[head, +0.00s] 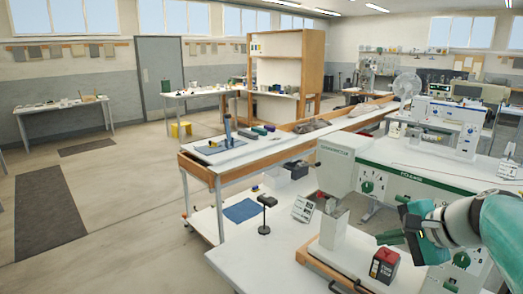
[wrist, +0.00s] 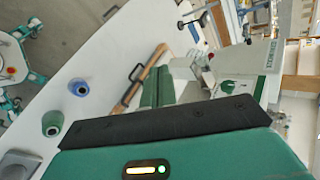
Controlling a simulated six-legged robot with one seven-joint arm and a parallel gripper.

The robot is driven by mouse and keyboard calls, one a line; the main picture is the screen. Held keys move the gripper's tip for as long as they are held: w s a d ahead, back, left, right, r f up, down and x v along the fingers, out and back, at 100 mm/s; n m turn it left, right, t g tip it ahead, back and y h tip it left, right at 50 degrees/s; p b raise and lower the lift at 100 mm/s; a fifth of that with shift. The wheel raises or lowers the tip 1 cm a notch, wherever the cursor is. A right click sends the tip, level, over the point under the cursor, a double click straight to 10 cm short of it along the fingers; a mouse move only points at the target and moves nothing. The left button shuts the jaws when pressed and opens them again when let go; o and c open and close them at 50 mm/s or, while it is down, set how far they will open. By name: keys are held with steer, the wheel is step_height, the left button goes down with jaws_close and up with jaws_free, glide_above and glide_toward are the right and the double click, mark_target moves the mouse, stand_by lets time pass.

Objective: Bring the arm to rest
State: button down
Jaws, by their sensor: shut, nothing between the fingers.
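My arm (head: 490,225), teal and white, reaches in from the right edge of the head view. My gripper (head: 388,238) is at its end, pointing left, above the white worktop and close to the press. In the wrist view two green fingers (wrist: 157,87) lie side by side, shut with nothing between them. The dark and green wrist housing (wrist: 165,145) fills the lower part of that view. The red and black box (head: 384,266) stands below my gripper in the head view, apart from it as far as I can tell.
A wood-edged tray (head: 305,259) is below. The wrist view shows a blue spool (wrist: 78,87) and a green spool (wrist: 52,123). Open floor (head: 115,200) lies left.

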steer(key=s+a+f+n+g+h, duration=0.1)
steer(key=s+a+f+n+h, duration=0.1)
steer(key=s+a+f+n, duration=0.2)
steer(key=s+a+f+n+g+h, duration=0.1)
steer(key=s+a+f+n, duration=0.3)
steer(key=s+a+n, duration=0.4)
steer(key=a+n+h, duration=0.1)
steer(key=a+n, duration=0.1)
steer(key=n, duration=0.1)
steer(key=shift+s+a+f+g+h, duration=0.2)
steer(key=shift+a+f+g+h, duration=0.15)
steer(key=shift+g+h, duration=0.05)
